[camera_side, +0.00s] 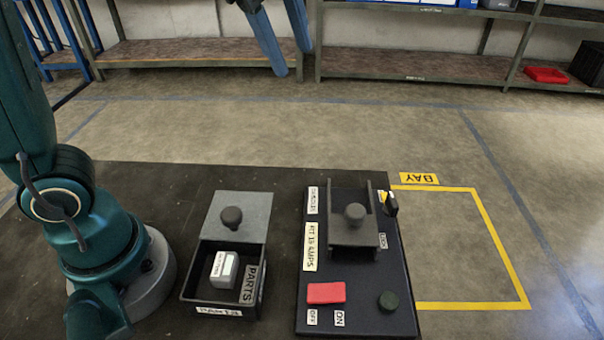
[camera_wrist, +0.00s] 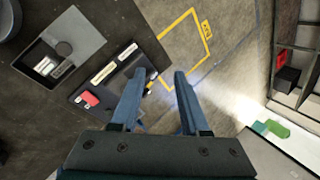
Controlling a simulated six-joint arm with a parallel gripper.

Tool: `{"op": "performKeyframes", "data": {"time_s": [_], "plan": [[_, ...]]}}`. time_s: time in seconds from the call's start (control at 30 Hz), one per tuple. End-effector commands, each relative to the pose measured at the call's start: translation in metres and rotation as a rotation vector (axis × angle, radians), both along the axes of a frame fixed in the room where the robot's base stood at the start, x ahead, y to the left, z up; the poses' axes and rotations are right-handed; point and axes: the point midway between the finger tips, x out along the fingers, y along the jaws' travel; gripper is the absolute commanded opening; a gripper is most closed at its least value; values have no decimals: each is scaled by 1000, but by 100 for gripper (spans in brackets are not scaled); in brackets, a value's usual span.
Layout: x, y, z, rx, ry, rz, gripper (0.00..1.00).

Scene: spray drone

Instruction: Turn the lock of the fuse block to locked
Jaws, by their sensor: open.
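The fuse block (camera_side: 360,300) is a dark panel with white labels, right of centre in the side view. Its lock (camera_side: 391,204) is a small black knob with a yellow mark at the panel's far right edge; I cannot clearly read its setting. A grey cover with a round knob (camera_side: 354,214) sits on the block beside the lock. The block also shows in the wrist view (camera_wrist: 97,105), partly hidden behind a finger. My gripper (camera_side: 291,60), with blue fingers, is open and empty, high above the table and apart from the lock. It also shows in the wrist view (camera_wrist: 159,76).
The block carries a red switch (camera_side: 326,293) and a dark green button (camera_side: 388,301). Left of it stands a parts box (camera_side: 190,285) with a grey knobbed lid (camera_side: 240,205) slid back and a grey-white piece (camera_side: 224,269) inside. A yellow-outlined bay (camera_side: 465,250) on the right is empty.

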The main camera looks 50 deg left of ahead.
Motion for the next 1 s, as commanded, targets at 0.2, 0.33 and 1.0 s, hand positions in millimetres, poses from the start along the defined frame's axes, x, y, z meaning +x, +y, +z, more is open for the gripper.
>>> {"op": "performKeyframes", "data": {"time_s": [0.2, 0.33, 1.0], "plan": [[-26, 12, -3, -95, -42, 159, 45], [-41, 17, -7, -154, -63, 254, 45], [-97, 25, -49, -431, -135, 695, 45]]}}
